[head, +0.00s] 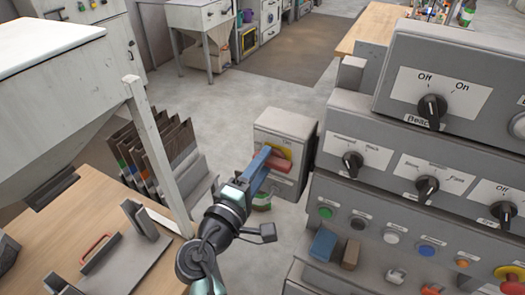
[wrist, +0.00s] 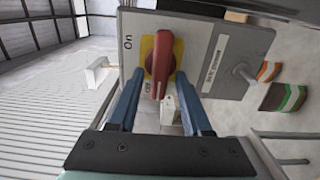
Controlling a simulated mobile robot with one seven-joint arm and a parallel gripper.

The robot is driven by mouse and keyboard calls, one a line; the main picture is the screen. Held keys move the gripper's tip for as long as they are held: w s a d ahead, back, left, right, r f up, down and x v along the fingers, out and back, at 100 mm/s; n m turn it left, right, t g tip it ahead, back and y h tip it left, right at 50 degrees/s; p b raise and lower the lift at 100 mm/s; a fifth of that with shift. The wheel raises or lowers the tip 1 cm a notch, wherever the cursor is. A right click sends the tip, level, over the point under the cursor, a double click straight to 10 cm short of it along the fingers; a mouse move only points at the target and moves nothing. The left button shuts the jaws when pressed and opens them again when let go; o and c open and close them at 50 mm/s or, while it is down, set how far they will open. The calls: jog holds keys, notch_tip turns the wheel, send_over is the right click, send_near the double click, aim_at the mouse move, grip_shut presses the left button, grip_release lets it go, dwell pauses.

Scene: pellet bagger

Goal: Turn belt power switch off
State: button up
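The switch is a red handle (head: 280,164) on a yellow plate (head: 284,152), on the front of a grey box (head: 289,124). In the wrist view the red handle (wrist: 166,66) stands out toward the camera. "On" is printed at the upper left of the yellow plate (wrist: 148,52) and "Off" near its lower edge. I cannot tell for certain which label the handle is set to. My gripper (head: 265,168) is at the box front. In the wrist view its blue fingers (wrist: 158,84) are apart, one on each side of the handle, with visible gaps.
A grey control console (head: 345,130) with knobs and buttons stands close on the right. A rack of folded bags (head: 160,155) and a white post (head: 158,150) are on the left. A wooden table (head: 135,265) is at lower left. Grey floor is open behind the box.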

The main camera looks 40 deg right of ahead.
jog(key=b+v, duration=0.2)
jog(key=v, duration=1.1)
jog(key=shift+b, duration=0.3)
jog(key=shift+w, duration=0.1)
jog(key=w+a+r+m+t+y, duration=0.1)
jog(key=w+a+r+t+y, duration=0.15)
jog(key=r, duration=0.45)
jog(key=w+a+r+m+t+y, duration=0.2)
jog(key=w+a+r+t, duration=0.15)
jog(key=r, duration=0.25)
jog(key=w+a+r+m+t+y, duration=0.1)
jog(key=w+a+r+t+y, duration=0.2)
jog(key=r, duration=0.4)
jog(key=s+a+r+t+y, duration=0.2)
jog(key=s+r+t+y, duration=0.1)
jog(key=r, duration=0.4)
jog(key=s+a+r+t+y, duration=0.3)
jog(key=s+r+t, duration=0.1)
jog(key=r, duration=0.4)
jog(key=s+a+r+t+y, duration=0.3)
jog(key=r+t, duration=0.1)
jog(key=r, duration=0.3)
jog(key=shift+s+r+m+p, duration=0.3)
jog(key=shift+s+m+p, duration=0.05)
jog(key=shift+s+m, duration=0.05)
